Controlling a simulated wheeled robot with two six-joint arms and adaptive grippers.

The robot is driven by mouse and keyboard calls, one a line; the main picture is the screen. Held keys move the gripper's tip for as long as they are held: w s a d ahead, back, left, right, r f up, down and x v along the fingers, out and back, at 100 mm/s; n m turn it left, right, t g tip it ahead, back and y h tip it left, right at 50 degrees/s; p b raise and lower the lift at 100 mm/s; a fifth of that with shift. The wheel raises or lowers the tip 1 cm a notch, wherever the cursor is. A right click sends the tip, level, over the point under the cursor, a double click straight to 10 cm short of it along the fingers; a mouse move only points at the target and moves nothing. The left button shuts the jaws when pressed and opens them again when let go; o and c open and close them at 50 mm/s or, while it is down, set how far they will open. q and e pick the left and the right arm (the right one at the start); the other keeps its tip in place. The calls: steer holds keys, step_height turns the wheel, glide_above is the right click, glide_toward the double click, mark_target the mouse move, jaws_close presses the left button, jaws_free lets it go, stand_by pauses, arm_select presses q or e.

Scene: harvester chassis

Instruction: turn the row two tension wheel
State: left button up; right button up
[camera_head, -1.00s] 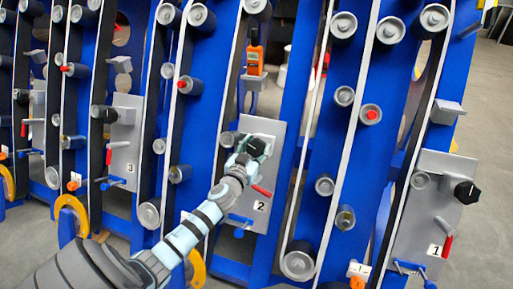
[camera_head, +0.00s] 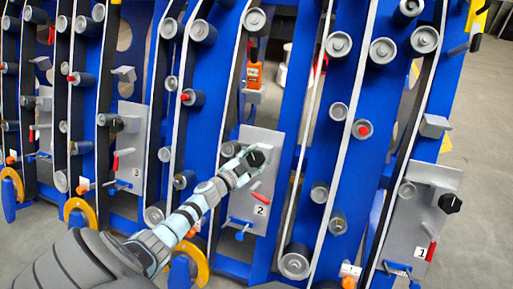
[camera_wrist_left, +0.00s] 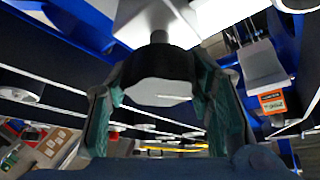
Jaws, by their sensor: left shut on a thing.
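The row two tension wheel is a black faceted knob (camera_head: 259,157) on the grey plate marked 2 (camera_head: 266,196), in the middle of the head view. My left gripper (camera_head: 251,159) reaches it from the lower left. In the left wrist view the knob (camera_wrist_left: 160,78) sits between the two teal fingers, on its short grey shaft, and the fingers are shut on its sides. The fingers partly cover the knob in the head view. My right gripper is in neither view.
A red-handled lever (camera_head: 262,199) and a blue handle (camera_head: 241,226) sit low on plate 2. An orange device (camera_head: 254,76) hangs above it. Similar plates marked 3 (camera_head: 129,143) and 1 (camera_head: 414,218) stand on either side. Blue frames and rollers surround the arm.

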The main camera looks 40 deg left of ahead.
arm_select(q)
steer(key=m+p, duration=0.1)
steer(key=m+h+p, duration=0.1)
steer(key=m+p, duration=0.1)
steer(key=shift+r+g, duration=0.25)
steer(key=shift+g, duration=0.15)
steer(key=m+g+h+p, duration=0.1)
steer(key=m, duration=0.2)
steer(key=shift+f, duration=0.15)
steer(key=shift+f+m+g+h+p, duration=0.1)
steer(key=shift+m+g+h+p, duration=0.5)
steer(key=shift+m, duration=0.5)
steer(key=o, duration=1.2)
steer(key=shift+c, duration=0.2)
